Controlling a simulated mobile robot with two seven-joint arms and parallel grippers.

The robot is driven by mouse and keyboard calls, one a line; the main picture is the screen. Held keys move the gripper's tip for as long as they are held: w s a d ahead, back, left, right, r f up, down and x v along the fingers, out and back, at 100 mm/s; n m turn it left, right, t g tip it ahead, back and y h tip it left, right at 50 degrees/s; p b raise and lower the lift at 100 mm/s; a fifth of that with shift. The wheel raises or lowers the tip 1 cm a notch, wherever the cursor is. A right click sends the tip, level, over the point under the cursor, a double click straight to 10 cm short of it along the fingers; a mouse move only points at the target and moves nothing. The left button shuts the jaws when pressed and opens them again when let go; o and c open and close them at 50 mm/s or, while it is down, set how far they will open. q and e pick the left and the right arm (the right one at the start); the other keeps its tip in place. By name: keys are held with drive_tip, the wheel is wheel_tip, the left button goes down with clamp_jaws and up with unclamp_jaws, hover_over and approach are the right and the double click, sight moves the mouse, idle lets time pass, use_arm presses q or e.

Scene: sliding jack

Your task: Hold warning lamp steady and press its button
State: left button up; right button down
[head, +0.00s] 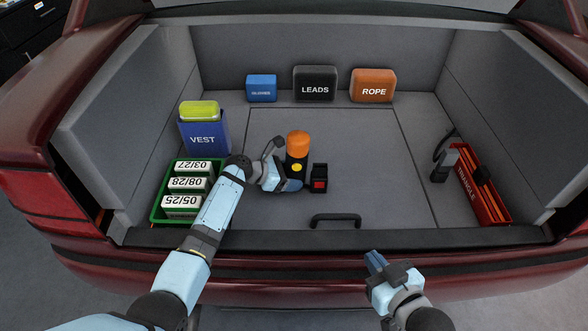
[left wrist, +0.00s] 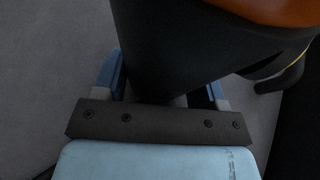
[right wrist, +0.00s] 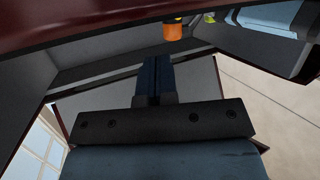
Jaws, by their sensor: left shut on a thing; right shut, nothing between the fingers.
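The warning lamp (head: 297,160) stands upright on the trunk floor, with an orange top, a dark body and a round yellow button (head: 297,168) facing the trunk opening. My left gripper (head: 290,184) is shut on the lamp's dark body low on its left side. In the left wrist view the body (left wrist: 190,50) fills the space between the fingers. My right gripper (head: 374,262) is shut and empty, outside the trunk in front of the bumper, apart from the lamp. Its closed fingers (right wrist: 156,78) also show in the right wrist view, with the lamp's orange part (right wrist: 173,32) beyond.
A small black item with a red face (head: 319,180) stands just right of the lamp. A floor handle (head: 335,219) lies in front. A green crate (head: 156,214) and VEST bin (head: 204,136) are left; a red TRIANGLE box (head: 480,185) is right. LEADS (head: 315,82) and ROPE (head: 373,84) stand behind.

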sight(297, 167)
drive_tip(key=w+a+r+n+t+y, duration=0.25)
drive_tip(key=w+r+n+y, duration=0.2)
drive_tip(key=w+r, duration=0.45)
drive_tip(key=w+a+f+n+g+h, duration=0.1)
drive_tip(key=w+a+f+n+g, duration=0.2)
drive_tip(key=a+f+n, duration=0.3)
drive_tip(key=w+a+f+n+g+h, duration=0.1)
drive_tip(key=w+a+f+n+g, duration=0.2)
drive_tip(key=a+n, duration=0.35)
drive_tip(key=w, duration=0.8)
drive_tip(key=shift+w+a+f, duration=0.15)
drive_tip(key=shift+a+f, duration=0.1)
drive_tip(key=shift+a, duration=0.05)
idle(0.7)
drive_tip(key=shift+w, duration=0.4)
drive_tip(key=shift+s, duration=0.45)
